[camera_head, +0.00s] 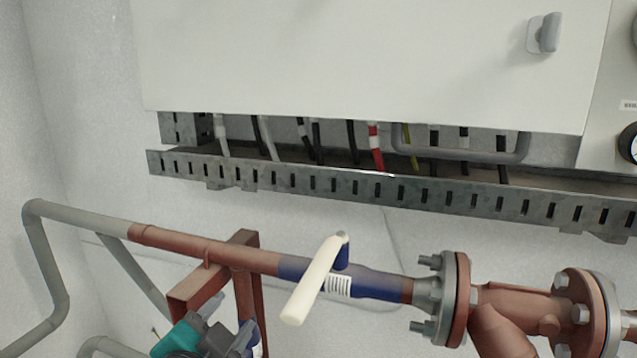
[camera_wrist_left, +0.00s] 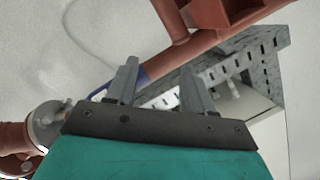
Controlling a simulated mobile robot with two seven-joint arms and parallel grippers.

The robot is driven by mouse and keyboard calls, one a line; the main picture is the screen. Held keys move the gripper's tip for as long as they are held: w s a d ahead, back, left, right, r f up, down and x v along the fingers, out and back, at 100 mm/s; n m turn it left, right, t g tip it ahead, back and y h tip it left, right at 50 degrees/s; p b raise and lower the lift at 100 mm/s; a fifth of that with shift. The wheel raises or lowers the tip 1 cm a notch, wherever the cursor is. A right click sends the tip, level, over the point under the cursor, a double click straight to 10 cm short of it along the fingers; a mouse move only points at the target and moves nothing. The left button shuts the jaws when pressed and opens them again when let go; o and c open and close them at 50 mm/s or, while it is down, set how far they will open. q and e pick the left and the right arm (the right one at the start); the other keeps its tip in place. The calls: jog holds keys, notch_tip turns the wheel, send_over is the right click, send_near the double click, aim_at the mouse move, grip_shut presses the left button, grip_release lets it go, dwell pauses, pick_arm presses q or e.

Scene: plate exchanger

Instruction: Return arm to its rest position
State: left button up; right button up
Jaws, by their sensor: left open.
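My left gripper (camera_head: 225,322) is at the bottom of the head view, left of the valve handle and apart from it. It is teal with grey fingers, open and empty. In the left wrist view its two fingers (camera_wrist_left: 158,78) stand apart. The cream lever handle (camera_head: 314,280) sits on a blue valve section (camera_head: 375,281) of the reddish pipe and slants down to the left. The blue section shows partly behind the fingers in the left wrist view (camera_wrist_left: 141,77). My right gripper is in neither view.
A red-brown bracket (camera_head: 190,290) and the pipe (camera_head: 190,245) are close to my left gripper. A bolted flange (camera_head: 457,300) is at the right. A slotted metal cable tray (camera_head: 330,185) with several cables runs under a white cabinet (camera_head: 360,60). Bare wall shows between tray and pipe.

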pick_arm(q)
jog(key=s+a+f+n+g+y, duration=0.1)
jog(key=s+a+f+n+g, duration=0.25)
jog(key=s+f, duration=0.35)
jog(key=s+a+f+n+g, duration=0.2)
jog(key=s+f+g, duration=0.3)
jog(key=s, duration=0.3)
jog(key=s+a+f+n+g+y, duration=0.1)
jog(key=s+a+f+n+g, duration=0.2)
jog(key=s+f, duration=0.45)
jog(key=w+d+f+t+h, duration=0.1)
jog(key=w+d+f+t, duration=0.2)
jog(key=w+f+t, duration=0.3)
jog(key=shift+w+d+f+m+t+h, duration=0.4)
jog(key=shift+w+f, duration=0.25)
jog(key=shift+f, duration=0.25)
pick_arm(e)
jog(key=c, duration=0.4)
pick_arm(q)
jog(key=shift+c, duration=0.9)
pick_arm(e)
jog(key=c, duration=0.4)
pick_arm(q)
jog(key=shift+w, duration=0.1)
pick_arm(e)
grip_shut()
